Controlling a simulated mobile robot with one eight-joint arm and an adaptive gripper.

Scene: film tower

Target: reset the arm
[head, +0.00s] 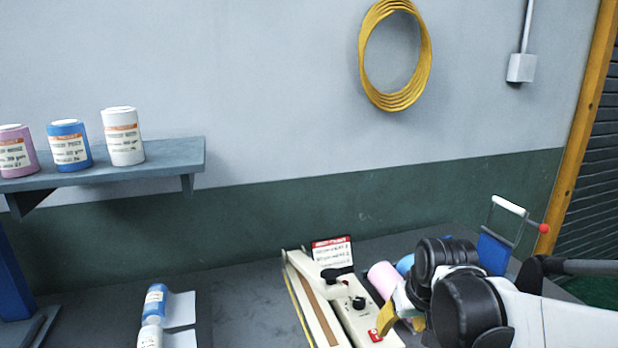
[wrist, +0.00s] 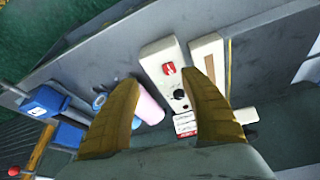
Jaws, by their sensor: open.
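My gripper (wrist: 162,95) is open in the wrist view, its two tan fingers apart with nothing between them. In the head view my arm reaches in from the right, and one tan fingertip (head: 387,318) shows beside the cream sealing machine. The machine (head: 350,305) has a black knob and a red switch; it also shows beyond the fingers in the wrist view (wrist: 162,72). A pink roll (head: 382,277) lies beside the machine, partly hidden by my arm in the head view. A blue roll (head: 405,265) is next to it.
A shelf (head: 180,155) on the left wall holds pink, blue and white rolls. A blue device with a white handle (head: 494,252) stands at right. The bench middle-left (head: 250,290) is clear.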

